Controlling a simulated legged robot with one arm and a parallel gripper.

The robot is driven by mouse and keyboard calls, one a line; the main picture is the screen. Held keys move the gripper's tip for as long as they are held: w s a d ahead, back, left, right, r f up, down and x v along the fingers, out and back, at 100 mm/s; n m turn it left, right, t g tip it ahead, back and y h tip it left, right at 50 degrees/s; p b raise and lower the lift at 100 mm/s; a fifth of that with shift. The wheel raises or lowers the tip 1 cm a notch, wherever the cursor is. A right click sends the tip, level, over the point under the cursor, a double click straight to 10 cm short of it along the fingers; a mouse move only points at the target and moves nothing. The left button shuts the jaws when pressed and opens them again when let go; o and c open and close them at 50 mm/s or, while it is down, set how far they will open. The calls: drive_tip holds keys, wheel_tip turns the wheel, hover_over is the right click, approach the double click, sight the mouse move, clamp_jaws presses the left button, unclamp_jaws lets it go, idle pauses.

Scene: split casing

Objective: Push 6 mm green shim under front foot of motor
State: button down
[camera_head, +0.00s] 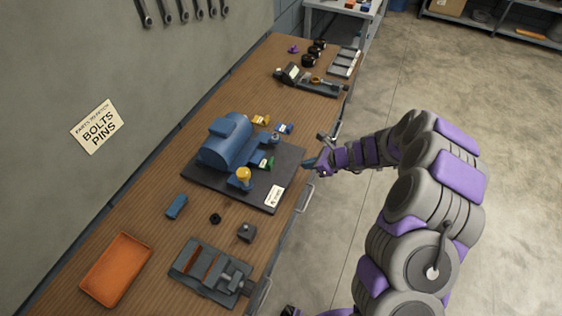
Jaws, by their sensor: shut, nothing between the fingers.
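The blue motor (225,147) sits on a dark base plate (220,191) on the wooden bench. A small green shim (268,163) with a pale label lies on the plate, just right of the motor. I cannot tell whether any of it is under a foot. A yellow round part (243,174) stands on a blue piece at the motor's near end. My gripper (309,163) is shut and empty at the plate's right edge, to the right of the green shim and apart from it. The fingertips are small and dark here.
Yellow (260,119) and blue (286,128) labelled pieces lie beyond the motor. An orange tray (116,269), a blue block (176,207), a black ring (215,219) and a grey vise (210,272) are nearer. The wall bounds the bench's left; open floor lies right.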

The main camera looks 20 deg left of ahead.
sight(272, 163)
drive_tip(key=x, duration=0.7)
drive_tip(key=b+x, duration=0.1)
drive_tip(key=x, duration=0.3)
drive_tip(key=shift+w+d+f, duration=0.1)
drive_tip(key=shift+w+f, duration=0.15)
drive_tip(key=shift+f, duration=0.2)
drive_tip(key=a, duration=0.3)
drive_tip(key=shift+w+a+r, duration=0.1)
drive_tip(key=shift+w, duration=0.1)
drive_tip(key=shift+w+a, duration=0.1)
drive_tip(key=shift+a, duration=0.6)
drive_tip(key=shift+d, duration=0.25)
drive_tip(key=a, duration=0.2)
drive_tip(key=shift+w+a, duration=0.25)
drive_tip(key=shift+a, duration=0.35)
drive_tip(key=shift+d, duration=0.1)
